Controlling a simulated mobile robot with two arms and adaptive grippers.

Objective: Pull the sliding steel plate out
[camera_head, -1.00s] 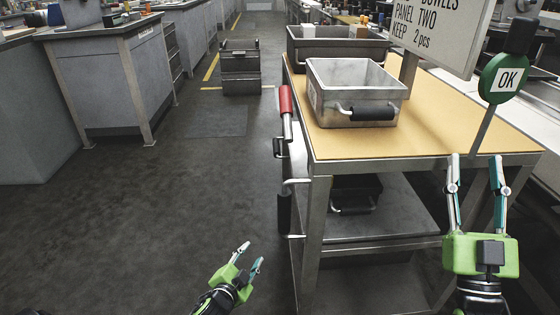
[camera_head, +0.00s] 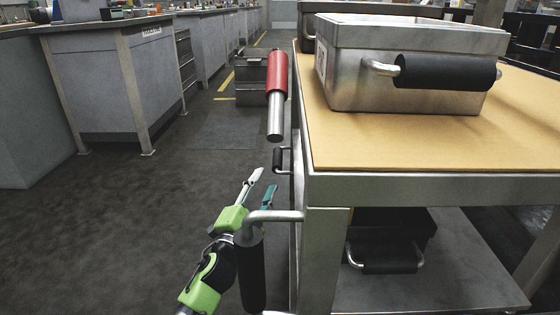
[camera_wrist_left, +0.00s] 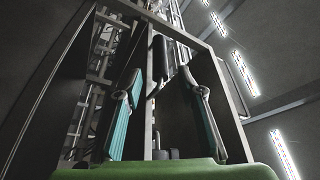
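A vertical black handle (camera_head: 252,272) on a bent steel bracket sticks out from the left side of the workbench in the head view. I cannot make out the steel plate itself for certain. My left gripper (camera_head: 264,181) is just left of and partly behind this handle, its fingers pointing up and away. The bracket hides part of it. In the left wrist view the left gripper (camera_wrist_left: 163,85) has its fingers well apart, with nothing clearly held between them. A dark upright bar shows beyond them. My right gripper is out of view.
A steel bin (camera_head: 400,45) with a black handle stands on the tan bench top (camera_head: 395,145). A red grip (camera_head: 277,75) and a smaller black handle (camera_head: 281,160) are on the bench's left side. A dark bin (camera_head: 388,238) sits below. The floor (camera_head: 120,210) to the left is open.

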